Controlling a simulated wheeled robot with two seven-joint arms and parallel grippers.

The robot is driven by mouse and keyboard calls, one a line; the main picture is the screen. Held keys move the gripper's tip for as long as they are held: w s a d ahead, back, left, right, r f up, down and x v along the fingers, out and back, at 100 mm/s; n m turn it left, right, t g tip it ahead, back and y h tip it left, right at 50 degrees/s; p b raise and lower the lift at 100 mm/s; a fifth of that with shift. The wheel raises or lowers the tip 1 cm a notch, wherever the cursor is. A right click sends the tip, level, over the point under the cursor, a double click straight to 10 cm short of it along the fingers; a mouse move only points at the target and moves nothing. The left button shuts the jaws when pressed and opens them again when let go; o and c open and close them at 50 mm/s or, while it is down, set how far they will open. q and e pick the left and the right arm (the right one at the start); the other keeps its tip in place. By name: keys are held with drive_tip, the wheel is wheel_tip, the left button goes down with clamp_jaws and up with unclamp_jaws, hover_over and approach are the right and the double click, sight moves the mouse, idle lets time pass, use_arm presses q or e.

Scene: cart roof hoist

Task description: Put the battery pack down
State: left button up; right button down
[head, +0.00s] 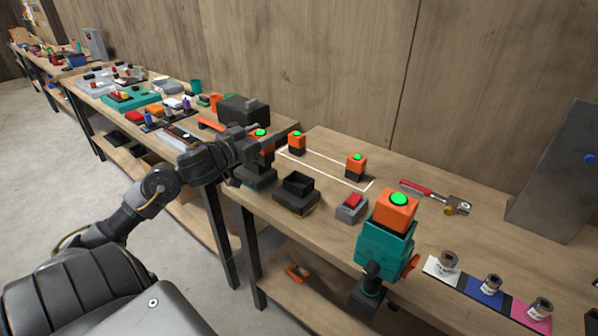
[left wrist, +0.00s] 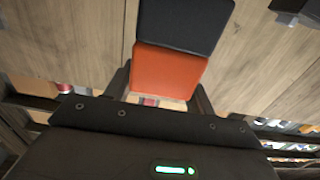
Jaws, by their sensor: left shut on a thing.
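My left gripper (head: 262,143) is shut on an orange and black battery pack (head: 266,148) with a green top light. The left wrist view shows the pack's orange body and black end (left wrist: 170,68) between the fingers. The pack is over the bench, left of a white outlined rectangle (head: 340,180). A dark holder (head: 255,176) stands beneath it; I cannot tell whether they touch. Two similar packs, one at the outline's far left corner (head: 297,140) and one inside near its right end (head: 356,163), stand upright. My right gripper is not in view.
An empty black open-topped holder (head: 297,198) and a grey box with a red button (head: 351,207) stand near the bench's front edge. A teal tool (head: 384,246) carries another pack. A red-handled wrench (head: 436,196) lies behind. The middle of the outline is clear.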

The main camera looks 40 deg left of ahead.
use_arm(q)
drive_tip(key=w+d+f, duration=0.2)
drive_tip(key=f, duration=0.1)
drive_tip(key=w+d+f+p, duration=0.1)
drive_tip(key=w+d+f, duration=0.1)
drive_tip(key=w+f, duration=0.1)
drive_tip(key=w+d+f+p, duration=0.1)
drive_tip(key=w+d+f, duration=0.1)
drive_tip(key=f, duration=0.2)
drive_tip(key=shift+w+d+f, duration=0.1)
drive_tip(key=shift+w+d, duration=0.2)
drive_tip(key=shift+s+f, duration=0.1)
drive_tip(key=shift+f, duration=0.1)
drive_tip(key=shift+f, duration=0.2)
drive_tip(key=o, duration=1.3)
